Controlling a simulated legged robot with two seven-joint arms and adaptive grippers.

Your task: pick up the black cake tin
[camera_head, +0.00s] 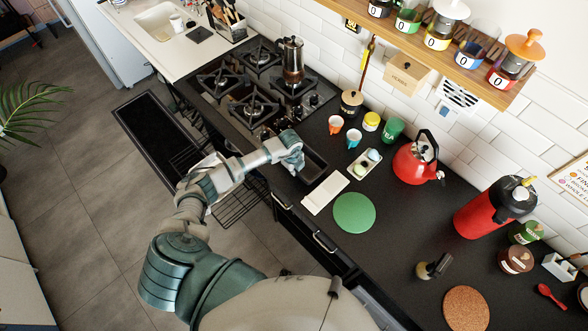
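A black cake tin (315,168) shows as a dark rectangular shape on the dark worktop, just right of the gas hob. My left gripper (296,163) is at the tin's left end, pointing down, and hides part of it. The fingers are small and dark against the tin, so I cannot tell whether they are open or shut, or whether they touch it. My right gripper is not in view.
The gas hob (254,106) with a moka pot (291,60) lies behind. A white board (325,193), green disc (354,212), small egg tray (365,164), cups and red kettle (414,160) stand right of the tin. An open oven door (160,124) is at left.

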